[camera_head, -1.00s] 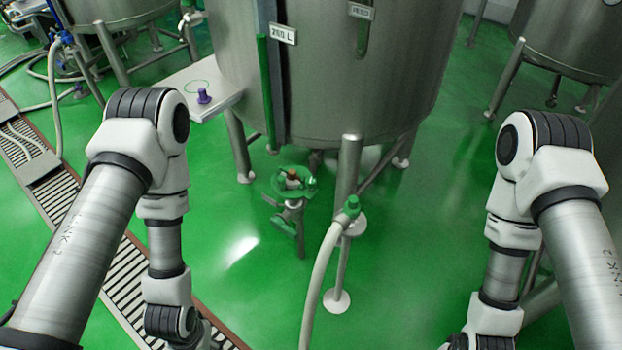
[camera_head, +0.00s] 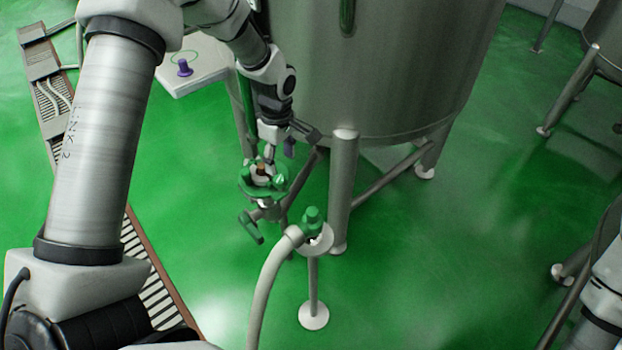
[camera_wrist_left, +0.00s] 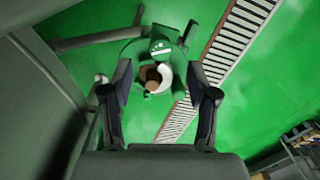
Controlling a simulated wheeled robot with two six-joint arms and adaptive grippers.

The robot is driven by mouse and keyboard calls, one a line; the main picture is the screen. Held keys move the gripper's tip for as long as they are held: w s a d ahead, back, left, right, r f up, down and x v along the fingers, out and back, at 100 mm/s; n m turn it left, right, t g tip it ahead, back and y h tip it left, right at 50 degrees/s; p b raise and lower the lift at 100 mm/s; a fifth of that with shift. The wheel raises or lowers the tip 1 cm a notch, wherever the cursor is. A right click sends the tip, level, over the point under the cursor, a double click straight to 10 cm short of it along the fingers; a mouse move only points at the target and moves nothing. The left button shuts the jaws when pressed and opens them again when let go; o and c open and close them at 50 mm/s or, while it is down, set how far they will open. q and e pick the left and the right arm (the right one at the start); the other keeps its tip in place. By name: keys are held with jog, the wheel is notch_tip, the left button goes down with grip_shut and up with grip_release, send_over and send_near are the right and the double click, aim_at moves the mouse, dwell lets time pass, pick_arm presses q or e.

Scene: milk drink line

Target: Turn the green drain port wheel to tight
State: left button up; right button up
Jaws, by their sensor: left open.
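The green drain port wheel (camera_head: 249,186) sits on top of a metal port below the tank, with an orange-brown centre. In the left wrist view the wheel (camera_wrist_left: 134,53) lies beyond and between the two open fingers (camera_wrist_left: 159,77). I cannot tell whether a finger touches it. My right arm shows only at the lower right edge, and its gripper is out of view.
The steel tank (camera_head: 400,60) stands close behind the wheel, with a leg (camera_head: 343,190) to its right. A green hose fitting (camera_head: 312,220) with a pale hose (camera_head: 264,290) is in front. A side shelf (camera_head: 205,72) holds a purple knob (camera_head: 184,67).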

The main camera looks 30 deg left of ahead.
aim_at(279, 179)
pick_arm(q)
jog(key=shift+s+a, duration=0.3)
jog(key=shift+a, duration=0.2)
jog(key=f, duration=0.6)
jog(key=shift+w+d+f+b, duration=0.1)
jog(key=shift+w+d+b, duration=0.1)
jog(key=shift+b, duration=0.15)
jog(key=shift+s+a+f, duration=0.1)
jog(key=shift+f, duration=0.2)
jog(key=shift+c, duration=0.3)
grip_shut()
